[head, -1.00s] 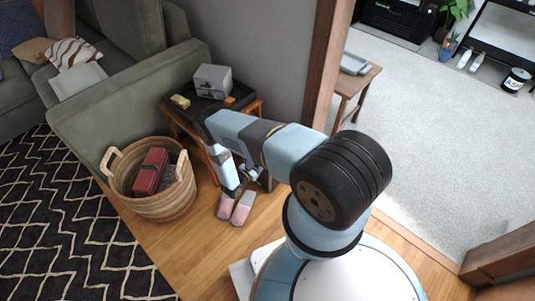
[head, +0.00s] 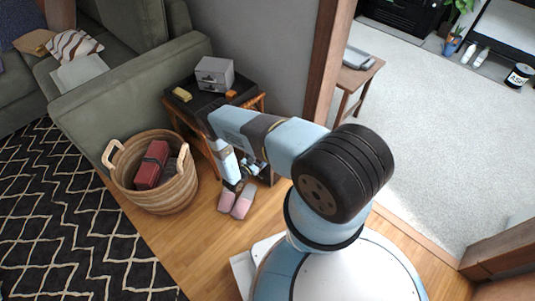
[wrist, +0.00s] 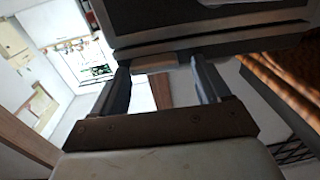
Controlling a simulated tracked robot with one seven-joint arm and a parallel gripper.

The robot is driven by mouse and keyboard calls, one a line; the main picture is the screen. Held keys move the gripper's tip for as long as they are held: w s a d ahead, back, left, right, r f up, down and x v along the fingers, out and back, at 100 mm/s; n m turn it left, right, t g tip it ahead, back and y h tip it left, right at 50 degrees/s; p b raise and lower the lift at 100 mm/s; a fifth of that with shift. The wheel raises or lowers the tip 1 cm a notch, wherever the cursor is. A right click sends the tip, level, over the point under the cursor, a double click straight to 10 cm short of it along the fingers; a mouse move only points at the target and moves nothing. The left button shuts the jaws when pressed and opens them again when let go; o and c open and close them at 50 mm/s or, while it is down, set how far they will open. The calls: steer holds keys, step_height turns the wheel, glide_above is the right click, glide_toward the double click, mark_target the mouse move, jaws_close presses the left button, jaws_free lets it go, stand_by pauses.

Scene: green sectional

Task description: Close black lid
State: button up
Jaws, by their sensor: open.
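I cannot pick out a separate black lid for certain. A small wooden side table has a black top (head: 207,101), which lies flat in the head view. In the wrist view, a dark slab-like body with layered edges (wrist: 215,38) fills the top, just beyond my fingertips; I cannot tell whether it is part of the table. My gripper (wrist: 160,69) is open, its two fingers apart with nothing held between them. In the head view, my arm reaches down beside the table's front, and its end is small and partly hidden.
A grey box (head: 214,74) and a small yellow item (head: 182,94) sit on the table. A wicker basket (head: 165,198) holding a red item (head: 152,165) stands left of my arm. Pink-and-grey slippers (head: 237,202) lie on the floor below. A green sofa (head: 130,80) is behind.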

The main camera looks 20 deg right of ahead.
steer(key=v, duration=1.3)
steer(key=shift+s+a, duration=0.2)
steer(key=shift+a, duration=0.15)
steer(key=shift+f, duration=0.1)
